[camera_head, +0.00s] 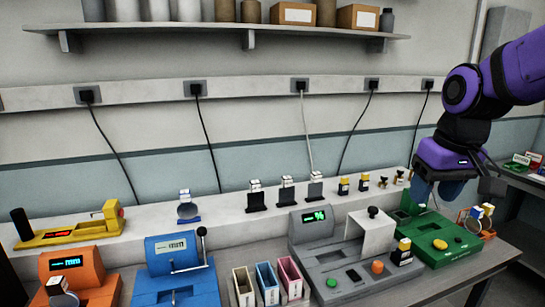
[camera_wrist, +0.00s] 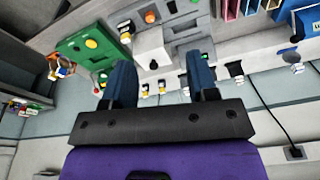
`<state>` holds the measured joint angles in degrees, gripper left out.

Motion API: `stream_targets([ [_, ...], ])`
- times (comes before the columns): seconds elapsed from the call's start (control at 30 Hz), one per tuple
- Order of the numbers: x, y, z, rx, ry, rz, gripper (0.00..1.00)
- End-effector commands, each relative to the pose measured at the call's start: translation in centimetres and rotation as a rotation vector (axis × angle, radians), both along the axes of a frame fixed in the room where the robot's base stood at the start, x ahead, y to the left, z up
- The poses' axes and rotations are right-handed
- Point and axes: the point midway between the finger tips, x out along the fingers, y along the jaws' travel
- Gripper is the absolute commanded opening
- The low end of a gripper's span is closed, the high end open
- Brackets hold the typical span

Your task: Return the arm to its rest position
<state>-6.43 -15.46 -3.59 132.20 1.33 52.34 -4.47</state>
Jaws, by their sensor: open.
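My arm, purple and black, comes in from the right in the head view. My gripper (camera_head: 437,190) hangs over the back of the green device (camera_head: 447,242) at the right of the bench. In the wrist view my gripper (camera_wrist: 160,75) shows two dark blue fingers spread apart with nothing held between them. The green device also shows in the wrist view (camera_wrist: 75,52), left of the fingers. The head view does not clearly show whether the fingertips touch anything.
A grey device (camera_head: 335,262) with a knobbed block stands left of the green one. Blue (camera_head: 172,272) and orange (camera_head: 85,275) devices stand farther left. Small items line the raised ledge (camera_head: 225,212). A wall shelf (camera_head: 220,28) holds jars and boxes. A side table (camera_head: 520,175) stands at right.

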Motion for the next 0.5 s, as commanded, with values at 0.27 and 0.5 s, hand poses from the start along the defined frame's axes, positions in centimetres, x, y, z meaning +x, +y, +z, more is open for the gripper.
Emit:
stream_targets([
  [0.27, -6.9, -1.1, 2.5, 0.005, -0.134, -0.057, 0.53],
  [0.5, -11.8, -1.6, 3.0, 0.000, -0.230, -0.101, 0.53],
])
